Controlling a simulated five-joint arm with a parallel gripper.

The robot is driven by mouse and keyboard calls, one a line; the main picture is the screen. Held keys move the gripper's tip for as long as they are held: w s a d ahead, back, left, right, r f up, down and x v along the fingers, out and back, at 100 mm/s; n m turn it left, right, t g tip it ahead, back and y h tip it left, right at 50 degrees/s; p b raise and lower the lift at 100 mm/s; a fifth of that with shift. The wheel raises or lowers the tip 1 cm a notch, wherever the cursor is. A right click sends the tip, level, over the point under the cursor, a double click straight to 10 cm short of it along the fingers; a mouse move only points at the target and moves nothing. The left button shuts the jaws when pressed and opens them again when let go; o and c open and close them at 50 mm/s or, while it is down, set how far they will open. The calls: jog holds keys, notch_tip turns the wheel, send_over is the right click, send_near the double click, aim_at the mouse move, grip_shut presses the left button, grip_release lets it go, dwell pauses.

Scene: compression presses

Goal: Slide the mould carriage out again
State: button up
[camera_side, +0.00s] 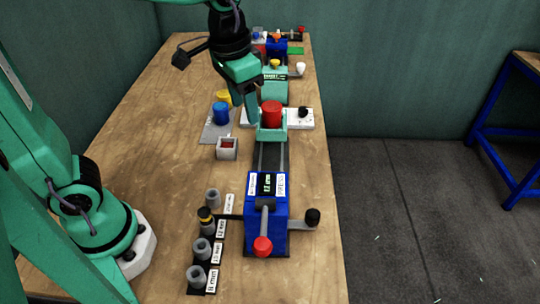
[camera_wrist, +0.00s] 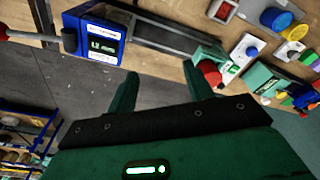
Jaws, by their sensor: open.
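The mould carriage seems to be the teal cradle (camera_side: 271,133) holding a red cylinder (camera_side: 272,112). It stands at the far end of two rails (camera_side: 271,156), apart from the blue press (camera_side: 267,212) at their near end. In the wrist view the blue press (camera_wrist: 92,36) is upper left, the rails (camera_wrist: 165,36) run right, and the red cylinder (camera_wrist: 209,72) is partly hidden. My gripper (camera_side: 254,119) is just left of the cradle in the side view. Its spread fingers (camera_wrist: 162,84) show nothing between them; I cannot tell whether they touch the cradle.
A red-knobbed lever (camera_side: 263,245) and a black-knobbed side arm (camera_side: 312,216) project from the press. Several grey cylinders (camera_side: 202,249) stand at its left. A grey box (camera_side: 227,149) and a blue cylinder (camera_side: 221,113) stand left of the rails. More equipment (camera_side: 276,66) lines the back.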

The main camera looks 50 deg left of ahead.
jog(key=w+d+f+m+g+y, duration=0.1)
jog(key=w+d+f+g, duration=0.15)
jog(key=d, duration=0.25)
jog(key=w+d+f+m+g, duration=0.1)
jog(key=w+d+f, duration=0.2)
jog(key=d, duration=0.2)
jog(key=m+g+y, duration=0.2)
send_near(313, 213)
jog(key=shift+x, duration=0.8)
jog(key=shift+a, duration=0.1)
jog(key=shift+x, duration=3.85)
grip_shut()
